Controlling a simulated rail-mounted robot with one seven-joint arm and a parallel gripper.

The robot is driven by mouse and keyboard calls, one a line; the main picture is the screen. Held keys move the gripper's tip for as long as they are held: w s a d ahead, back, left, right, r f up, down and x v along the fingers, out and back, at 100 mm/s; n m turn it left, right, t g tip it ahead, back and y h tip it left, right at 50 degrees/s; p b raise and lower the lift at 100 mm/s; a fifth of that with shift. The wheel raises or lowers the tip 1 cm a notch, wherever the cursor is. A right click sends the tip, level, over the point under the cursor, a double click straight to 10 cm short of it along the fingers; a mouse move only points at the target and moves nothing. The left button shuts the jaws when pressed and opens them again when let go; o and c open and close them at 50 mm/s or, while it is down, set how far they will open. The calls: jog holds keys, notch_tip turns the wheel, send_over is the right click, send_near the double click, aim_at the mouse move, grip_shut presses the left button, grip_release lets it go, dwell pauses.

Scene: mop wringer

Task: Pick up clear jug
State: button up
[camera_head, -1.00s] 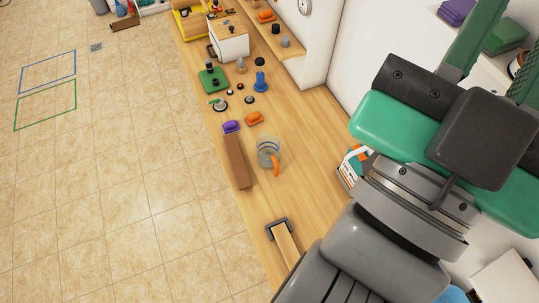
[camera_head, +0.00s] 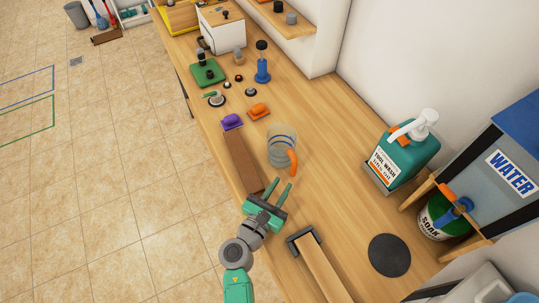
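The clear jug (camera_head: 281,142) stands on the wooden counter, with blue bands near its rim and an orange handle (camera_head: 293,161) at its lower right side. My gripper (camera_head: 281,189) is just below the jug in the picture, its two green fingers spread and pointing up toward the jug. Nothing is between the fingers, and they look apart from the jug.
A brown block (camera_head: 241,160) lies left of the jug. A purple-topped brush (camera_head: 232,121) and an orange one (camera_head: 259,110) sit beyond. A grey-ended wooden piece (camera_head: 322,268), black disc (camera_head: 389,255) and green wash bottle (camera_head: 404,150) are to the right.

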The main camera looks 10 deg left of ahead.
aim_at(293, 170)
jog(key=b+x, duration=0.1)
jog(key=x, duration=0.7)
jog(key=shift+d, duration=0.1)
jog(key=shift+c, duration=0.4)
grip_shut()
